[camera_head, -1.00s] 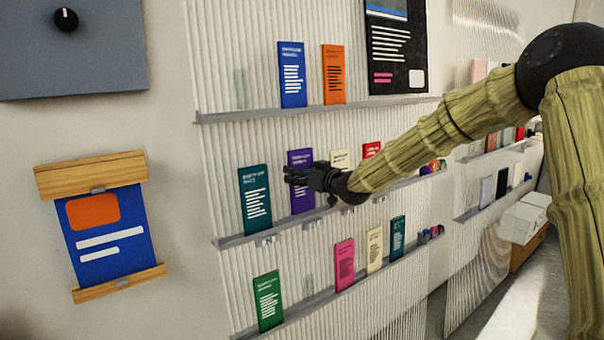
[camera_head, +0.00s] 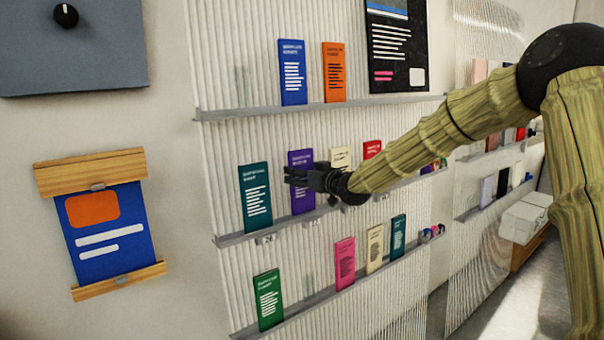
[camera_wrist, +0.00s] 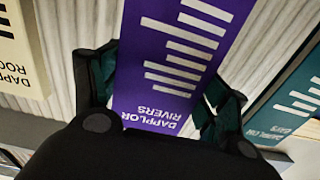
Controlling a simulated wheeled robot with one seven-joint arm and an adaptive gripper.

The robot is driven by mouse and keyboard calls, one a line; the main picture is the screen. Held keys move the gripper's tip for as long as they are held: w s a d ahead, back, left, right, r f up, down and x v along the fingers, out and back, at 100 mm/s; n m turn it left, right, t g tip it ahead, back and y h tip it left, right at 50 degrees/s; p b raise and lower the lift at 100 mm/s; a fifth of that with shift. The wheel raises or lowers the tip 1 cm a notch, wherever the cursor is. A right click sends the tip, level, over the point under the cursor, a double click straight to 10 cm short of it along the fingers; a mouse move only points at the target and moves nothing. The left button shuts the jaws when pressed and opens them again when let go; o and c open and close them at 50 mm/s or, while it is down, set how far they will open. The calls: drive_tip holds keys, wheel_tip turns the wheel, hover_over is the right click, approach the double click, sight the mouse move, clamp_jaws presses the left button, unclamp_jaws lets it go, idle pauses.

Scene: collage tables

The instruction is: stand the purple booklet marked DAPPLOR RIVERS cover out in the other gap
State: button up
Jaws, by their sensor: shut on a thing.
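The purple booklet (camera_head: 301,160) marked DAPPLOR RIVERS stands cover out on the middle ledge, between a teal booklet and a cream one. My gripper (camera_head: 290,176) is in front of it and hides part of its cover. In the wrist view the purple booklet (camera_wrist: 172,65) appears upside down between the two fingers, and my gripper (camera_wrist: 160,95) is shut on it. Two empty gaps with faint pale marks show: one on the top ledge (camera_head: 241,88) left of the blue booklet, one on the bottom ledge (camera_head: 309,285) between the green and pink booklets.
The teal booklet (camera_head: 255,197) and cream booklet (camera_head: 341,158) stand close on either side. Blue (camera_head: 292,72) and orange (camera_head: 334,72) booklets stand above; green (camera_head: 268,299) and pink (camera_head: 345,262) below. A black poster (camera_head: 397,45) hangs at the upper right.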

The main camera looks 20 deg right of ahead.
drive_tip(key=shift+f, duration=0.3)
drive_tip(key=shift+f+b, duration=0.35)
drive_tip(key=shift+b, duration=0.05)
idle(0.5)
drive_tip(key=o, duration=1.2)
drive_tip(key=shift+c, duration=0.2)
drive_tip(key=shift+s, duration=0.1)
drive_tip(key=v, duration=1.2)
